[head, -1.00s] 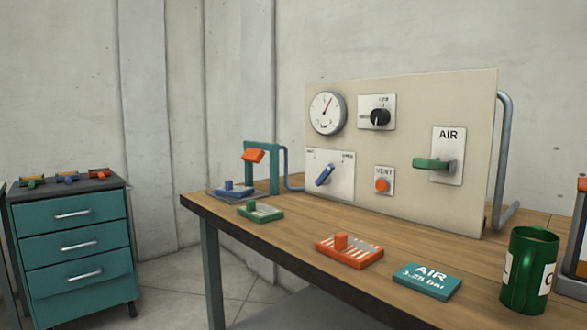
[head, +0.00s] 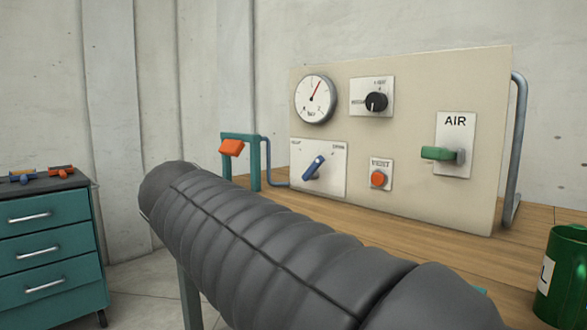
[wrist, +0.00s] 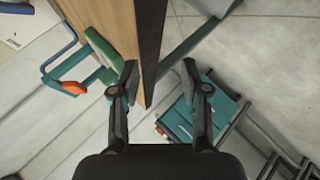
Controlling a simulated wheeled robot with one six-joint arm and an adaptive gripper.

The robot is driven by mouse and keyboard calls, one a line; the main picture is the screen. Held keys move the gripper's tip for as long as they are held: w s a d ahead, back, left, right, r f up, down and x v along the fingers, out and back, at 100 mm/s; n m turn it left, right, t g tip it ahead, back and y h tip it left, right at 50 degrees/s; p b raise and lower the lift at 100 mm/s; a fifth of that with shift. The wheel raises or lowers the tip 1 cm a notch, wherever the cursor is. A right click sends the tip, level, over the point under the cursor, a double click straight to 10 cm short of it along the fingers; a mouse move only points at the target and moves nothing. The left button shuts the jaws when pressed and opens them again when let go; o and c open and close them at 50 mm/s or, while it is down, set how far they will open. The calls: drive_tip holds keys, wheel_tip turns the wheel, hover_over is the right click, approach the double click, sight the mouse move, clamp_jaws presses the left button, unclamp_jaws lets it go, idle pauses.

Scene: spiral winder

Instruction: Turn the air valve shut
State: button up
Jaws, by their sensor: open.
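The air valve is a green lever (head: 440,154) on a white plate marked AIR (head: 455,122), at the right of the upright beige panel (head: 425,80). The lever lies level, its green grip pointing left. My gripper (wrist: 160,75) shows in the wrist view with its two black fingers wide apart and nothing between them. It is over the bench edge and floor, away from the valve. The valve does not show in the wrist view. In the head view my grey arm crosses the foreground; the gripper is out of that view.
The panel also bears a gauge (head: 315,99), a black knob (head: 376,102), a blue lever (head: 313,167) and an orange button (head: 378,178). A green mug (head: 565,275) stands at bench front right. A teal stand (head: 253,170) is left; a drawer cabinet (head: 45,245) stands beyond.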

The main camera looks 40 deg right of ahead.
sight(316, 163)
drive_tip(key=w+d+r+n+g+h+b, duration=0.1)
drive_tip(key=w+d+r+h, duration=0.1)
drive_tip(key=d, duration=0.2)
drive_tip(key=w+d+r+n+g+h+b, duration=0.1)
drive_tip(key=w+d+r+h, duration=0.1)
drive_tip(key=d, duration=0.3)
drive_tip(key=w+d+r+n+g+h+b, duration=0.1)
drive_tip(key=w+d+r+n+h, duration=0.1)
drive_tip(key=d, duration=0.3)
drive_tip(key=shift+w+r+g+h, duration=0.3)
drive_tip(key=shift+w+r+h, duration=0.1)
drive_tip(key=shift+h, duration=0.4)
drive_tip(key=d+r+h, duration=0.1)
drive_tip(key=d, duration=0.5)
drive_tip(key=w+d+r+n+g+h, duration=0.1)
drive_tip(key=d, duration=0.5)
drive_tip(key=w+d+r+g+h, duration=0.1)
drive_tip(key=d, duration=0.6)
drive_tip(key=shift+w+n+h, duration=0.2)
drive_tip(key=shift+n+h, duration=0.1)
drive_tip(key=shift+n, duration=0.1)
clamp_jaws()
